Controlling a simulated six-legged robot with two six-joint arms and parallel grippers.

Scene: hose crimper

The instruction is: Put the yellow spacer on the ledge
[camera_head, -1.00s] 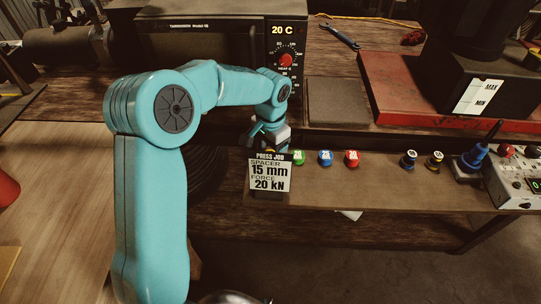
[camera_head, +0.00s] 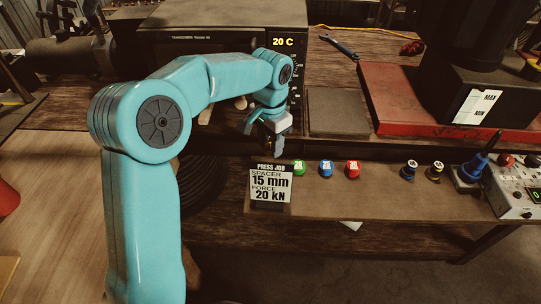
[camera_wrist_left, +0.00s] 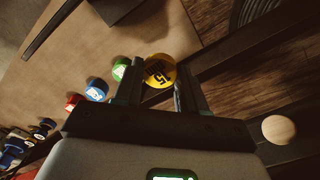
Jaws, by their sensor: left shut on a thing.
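My left gripper (camera_head: 272,150) is shut on the yellow spacer (camera_wrist_left: 160,70), a round disc marked 15. In the head view the fingers largely hide the spacer. In the left wrist view it sits between the two fingertips (camera_wrist_left: 158,95). In the head view, the gripper points down above the left end of a wooden ledge (camera_head: 390,188), behind the press job sign (camera_head: 270,184), which reads spacer 15 mm, force 20 kN. The spacer appears raised off the ledge. My right gripper is out of view.
Green (camera_head: 299,168), blue (camera_head: 326,168) and red (camera_head: 352,167) spacers stand in a row right of the sign. Dark knobbed pieces (camera_head: 410,170) and a control box (camera_head: 515,187) are farther right. The oven (camera_head: 205,45), grey pad (camera_head: 338,112) and red base (camera_head: 425,105) are behind.

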